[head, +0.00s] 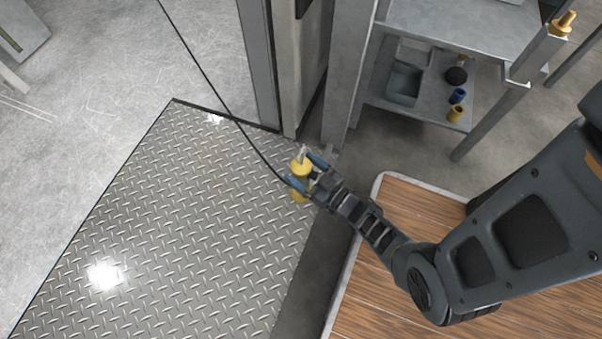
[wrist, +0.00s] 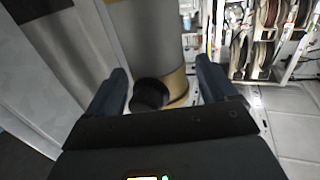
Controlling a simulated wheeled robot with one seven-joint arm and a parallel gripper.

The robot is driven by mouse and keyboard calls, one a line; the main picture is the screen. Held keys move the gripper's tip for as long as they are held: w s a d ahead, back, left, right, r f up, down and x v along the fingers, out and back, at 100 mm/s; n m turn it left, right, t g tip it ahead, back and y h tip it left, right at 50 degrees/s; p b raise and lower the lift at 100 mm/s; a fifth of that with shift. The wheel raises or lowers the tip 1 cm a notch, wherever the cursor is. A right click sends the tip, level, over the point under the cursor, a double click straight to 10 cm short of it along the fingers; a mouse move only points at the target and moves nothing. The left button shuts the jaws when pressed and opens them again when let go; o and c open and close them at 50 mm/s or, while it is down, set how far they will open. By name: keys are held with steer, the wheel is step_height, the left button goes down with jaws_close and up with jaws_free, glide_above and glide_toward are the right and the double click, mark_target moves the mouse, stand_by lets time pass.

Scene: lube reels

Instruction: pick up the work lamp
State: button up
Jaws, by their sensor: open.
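The work lamp (head: 301,162), yellow with a pale tip, is at the end of my arm in the head view. My gripper (head: 306,177) is open, with blue-grey fingers around its middle. A yellow part shows on each side of the fingers. In the wrist view a large grey-and-yellow cylinder (wrist: 150,35), apparently the lamp, stands between the open fingers of my gripper (wrist: 160,68). A black knob (wrist: 151,94) shows low on it. Whether the fingers touch the lamp cannot be told.
A black cable (head: 213,88) runs from the top down to the lamp. Below lies a bare tread-plate floor (head: 170,220). A grey post (head: 347,75) and a shelf unit (head: 440,100) with a bin and small items stand behind. Reels (wrist: 268,35) show at the wrist view's right.

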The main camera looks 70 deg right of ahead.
steer(key=shift+w+d, duration=0.15)
steer(key=shift+w, duration=0.35)
jaws_close()
stand_by(0.5)
